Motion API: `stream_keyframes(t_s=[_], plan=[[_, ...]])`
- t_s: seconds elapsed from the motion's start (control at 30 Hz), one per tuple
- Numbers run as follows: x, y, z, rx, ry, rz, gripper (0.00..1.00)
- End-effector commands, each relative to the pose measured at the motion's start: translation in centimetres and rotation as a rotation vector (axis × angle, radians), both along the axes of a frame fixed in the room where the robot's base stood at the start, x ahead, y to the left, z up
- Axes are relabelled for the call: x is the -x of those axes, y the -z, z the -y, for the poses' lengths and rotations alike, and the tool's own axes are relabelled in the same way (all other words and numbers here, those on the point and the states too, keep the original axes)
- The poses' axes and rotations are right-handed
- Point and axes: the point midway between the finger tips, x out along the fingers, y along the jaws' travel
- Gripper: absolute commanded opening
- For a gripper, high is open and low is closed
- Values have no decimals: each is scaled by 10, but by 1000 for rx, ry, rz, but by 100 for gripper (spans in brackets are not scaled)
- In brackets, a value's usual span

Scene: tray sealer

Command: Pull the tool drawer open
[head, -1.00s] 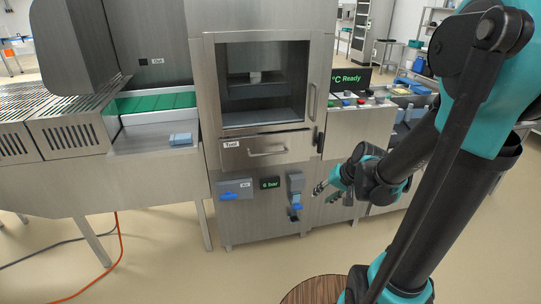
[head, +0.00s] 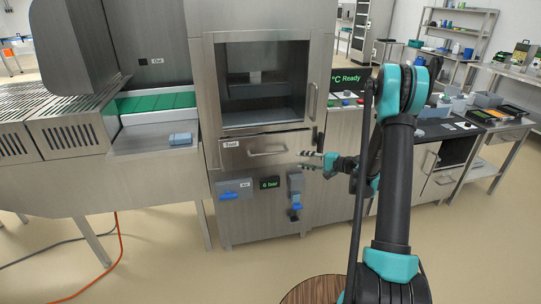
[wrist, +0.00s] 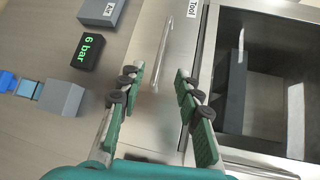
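The tool drawer (head: 240,161) is a steel front labelled "Tool", below the windowed chamber of the sealer. It looks shut. Its bar handle (head: 267,153) runs across the front. In the wrist view the drawer front (wrist: 188,62) appears turned on its side, with the handle (wrist: 162,50) ahead of the fingertips. My gripper (head: 301,160) is just right of the handle in the head view. In the wrist view my gripper (wrist: 158,72) is open, with green-padded fingers spread and nothing between them. The handle appears clear of both fingers.
Below the drawer are a blue-handled valve (head: 235,194), a "6 bar" display (head: 270,183) and a grey regulator (head: 296,184). The chamber door has an upright handle (head: 312,100). A control panel (head: 346,103) stands right.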

Motion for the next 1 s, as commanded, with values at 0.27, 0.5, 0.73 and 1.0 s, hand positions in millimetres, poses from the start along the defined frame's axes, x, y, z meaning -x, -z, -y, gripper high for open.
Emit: stream_keyframes(t_s=[0.27, 0.5, 0.73, 1.0], plan=[[-13, 9, 0, -79, 5, 3, 34], [-27, 13, -30, -78, 2, 2, 34], [-47, 19, -71, -77, 2, 2, 34], [-70, 27, -117, -76, 2, 3, 34]])
